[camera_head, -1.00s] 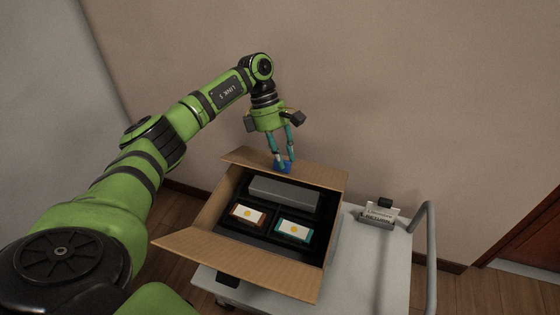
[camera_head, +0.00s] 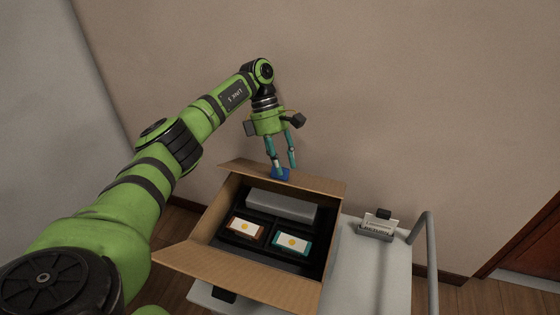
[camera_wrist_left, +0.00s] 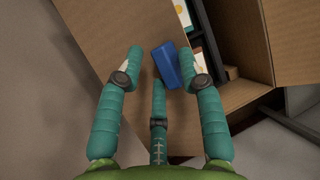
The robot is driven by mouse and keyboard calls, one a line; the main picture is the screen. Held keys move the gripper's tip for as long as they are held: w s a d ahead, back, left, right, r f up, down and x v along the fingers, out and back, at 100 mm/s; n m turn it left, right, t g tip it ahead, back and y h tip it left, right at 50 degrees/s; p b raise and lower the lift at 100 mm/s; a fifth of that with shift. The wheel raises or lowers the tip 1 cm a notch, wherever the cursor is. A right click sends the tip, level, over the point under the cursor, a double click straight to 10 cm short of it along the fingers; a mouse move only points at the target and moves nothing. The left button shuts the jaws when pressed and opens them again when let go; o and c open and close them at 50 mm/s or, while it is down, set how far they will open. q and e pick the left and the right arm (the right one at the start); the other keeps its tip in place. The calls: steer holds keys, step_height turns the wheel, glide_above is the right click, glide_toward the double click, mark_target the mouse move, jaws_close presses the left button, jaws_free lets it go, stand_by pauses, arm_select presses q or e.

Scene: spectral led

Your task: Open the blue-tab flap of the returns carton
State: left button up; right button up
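The returns carton (camera_head: 310,287) is a brown cardboard box with its inside in view. Its far flap (camera_head: 316,186) is folded outward at the back and carries a blue tab (camera_head: 282,175). My left gripper (camera_head: 286,168) is over this flap at the tab, with its fingers apart. In the left wrist view, the blue tab (camera_wrist_left: 174,66) lies between the spread fingertips, nearer the right one, on the flap's cardboard (camera_wrist_left: 105,25). I cannot tell whether a finger touches it. My right gripper is out of view.
The carton holds a grey box (camera_head: 282,206), a brown-edged package (camera_head: 245,229) and a teal-edged package (camera_head: 292,243). Its near flap (camera_head: 225,268) is folded outward. The carton stands on a grey cart (camera_head: 372,270) with a rail (camera_head: 427,245) and a label holder (camera_head: 377,227).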

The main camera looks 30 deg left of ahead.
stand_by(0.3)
arm_select(q)
steer(key=v, duration=0.7)
steer(key=shift+r, duration=0.25)
steer(key=shift+a, duration=0.1)
steer(key=shift+c, duration=0.4)
